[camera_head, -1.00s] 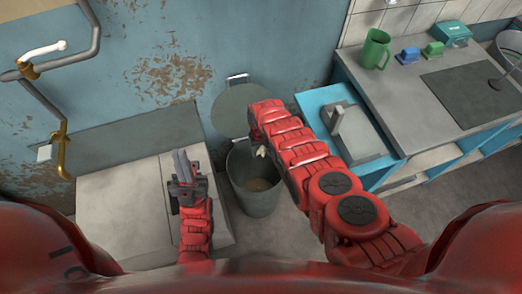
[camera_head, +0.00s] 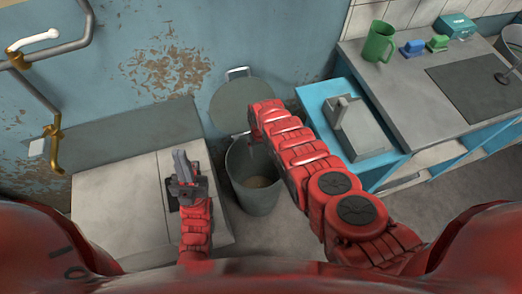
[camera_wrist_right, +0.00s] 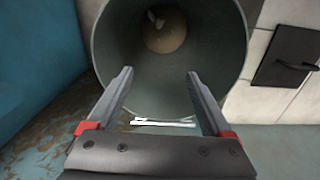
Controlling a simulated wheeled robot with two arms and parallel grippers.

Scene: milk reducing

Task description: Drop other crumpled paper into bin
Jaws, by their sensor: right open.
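The grey bin (camera_head: 255,197) stands on the floor with its round lid (camera_head: 242,106) raised. My right gripper (camera_wrist_right: 158,76) is open and empty over the bin's mouth; in the head view my own arm hides its fingers. In the right wrist view I look down into the bin (camera_wrist_right: 108,45). A beige patch lies at its bottom, with a small pale crumpled piece of paper (camera_wrist_right: 155,19) on it. My left gripper (camera_head: 182,164) hangs over the pale cabinet left of the bin, away from it; its fingers look close together, but I cannot tell whether they are shut.
The pale cabinet (camera_head: 115,200) stands left of the bin. A blue unit (camera_head: 315,92) with a grey-white box-like object stands to the right. A worktop (camera_head: 400,95) beyond holds a green mug (camera_head: 378,42) and small coloured items.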

